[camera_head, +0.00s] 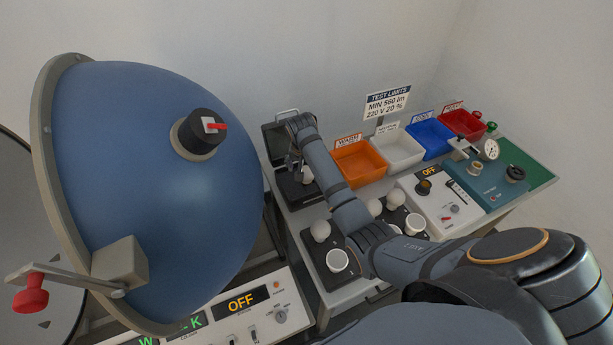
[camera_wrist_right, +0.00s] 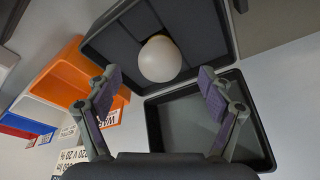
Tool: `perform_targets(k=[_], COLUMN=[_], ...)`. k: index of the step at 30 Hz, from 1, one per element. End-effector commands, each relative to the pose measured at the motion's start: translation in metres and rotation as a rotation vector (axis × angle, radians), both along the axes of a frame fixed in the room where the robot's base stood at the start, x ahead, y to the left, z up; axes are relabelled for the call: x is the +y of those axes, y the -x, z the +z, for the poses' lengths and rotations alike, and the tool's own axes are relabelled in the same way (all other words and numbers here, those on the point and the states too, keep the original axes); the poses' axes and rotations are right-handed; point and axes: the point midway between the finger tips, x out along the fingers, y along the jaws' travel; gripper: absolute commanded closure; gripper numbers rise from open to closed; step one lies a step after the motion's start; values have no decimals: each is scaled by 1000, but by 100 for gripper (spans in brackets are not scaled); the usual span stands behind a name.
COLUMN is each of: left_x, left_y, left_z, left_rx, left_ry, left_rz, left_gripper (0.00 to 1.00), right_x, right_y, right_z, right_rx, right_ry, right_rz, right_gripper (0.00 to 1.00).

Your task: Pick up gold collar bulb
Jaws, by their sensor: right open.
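A bulb with a round white globe (camera_wrist_right: 160,58) sits in a dark tray (camera_wrist_right: 108,48) in the right wrist view. In the head view my right gripper (camera_head: 294,164) reaches down over the dark case at the table's back left, beside a small white globe (camera_head: 307,175). My left gripper is not in view.
Orange (camera_head: 357,165), white (camera_head: 398,151), blue (camera_head: 431,138) and red (camera_head: 464,125) bins line the back. The case's raised lid (camera_head: 280,136) stands behind my gripper. A large blue sphere (camera_head: 150,190) fills the left. Instrument panels (camera_head: 440,205) stand to the right.

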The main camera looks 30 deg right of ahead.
Motion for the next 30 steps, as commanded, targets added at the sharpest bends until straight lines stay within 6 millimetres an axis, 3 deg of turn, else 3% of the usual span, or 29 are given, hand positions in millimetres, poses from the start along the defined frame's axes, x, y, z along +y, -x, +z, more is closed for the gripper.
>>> perform_targets(k=[7, 15, 23, 30], left_x=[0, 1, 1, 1], left_y=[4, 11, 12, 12], left_z=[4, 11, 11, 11], left_rx=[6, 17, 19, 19], left_ry=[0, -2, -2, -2], left_rz=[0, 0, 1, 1], left_gripper=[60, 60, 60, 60], right_x=[-3, -12, -12, -12], right_y=[-3, -13, -14, -14], right_z=[-11, -50, -54, -54], right_rx=[3, 2, -1, -1], right_ry=[0, 0, 1, 1], right_rz=[-1, 1, 1, 1], right_gripper=[19, 19, 19, 50])
